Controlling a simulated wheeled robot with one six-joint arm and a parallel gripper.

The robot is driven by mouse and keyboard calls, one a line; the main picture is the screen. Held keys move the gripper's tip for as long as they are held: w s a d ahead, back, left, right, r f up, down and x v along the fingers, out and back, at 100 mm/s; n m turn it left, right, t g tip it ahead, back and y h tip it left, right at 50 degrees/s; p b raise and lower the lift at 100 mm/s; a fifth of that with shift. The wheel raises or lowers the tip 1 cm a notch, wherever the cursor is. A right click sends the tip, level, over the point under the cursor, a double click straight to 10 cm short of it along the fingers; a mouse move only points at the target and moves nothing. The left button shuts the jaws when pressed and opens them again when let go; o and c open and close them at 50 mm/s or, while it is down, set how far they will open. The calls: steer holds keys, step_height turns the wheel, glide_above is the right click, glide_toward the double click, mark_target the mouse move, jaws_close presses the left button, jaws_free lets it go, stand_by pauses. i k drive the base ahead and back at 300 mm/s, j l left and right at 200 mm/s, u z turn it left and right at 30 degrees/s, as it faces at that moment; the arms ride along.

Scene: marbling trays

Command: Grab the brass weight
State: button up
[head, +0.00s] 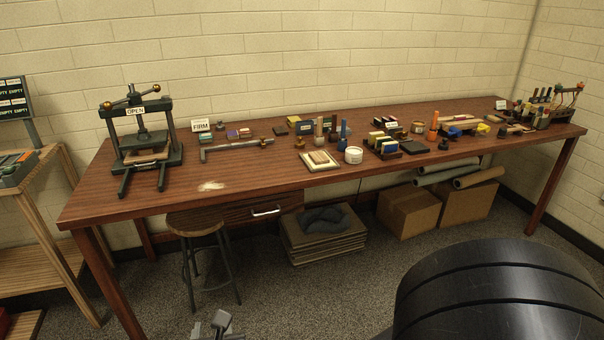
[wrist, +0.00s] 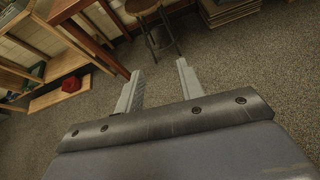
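A small brass-coloured piece (head: 299,143), which looks like the brass weight, stands on the long wooden table (head: 110,190) near its middle, behind a pale square tray. It is too small to be sure of its shape. My gripper (wrist: 158,69) is open and empty in the wrist view, its two grey fingers apart above the carpet. A part of my gripper (head: 220,324) also shows at the bottom edge of the head view, low in front of the table and far from the brass piece. The wrist view does not show the brass piece.
A screw press (head: 144,143) stands at the table's left end. A bar clamp (head: 235,148), a white jar (head: 353,155) and several stamps and blocks crowd the middle. A stool (head: 194,226) stands under the front edge.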

mark_target(299, 145)
steer(key=i+l+z, duration=0.25)
steer(key=i, duration=1.1)
steer(key=i+j+z, duration=0.2)
steer(key=i, duration=1.15)
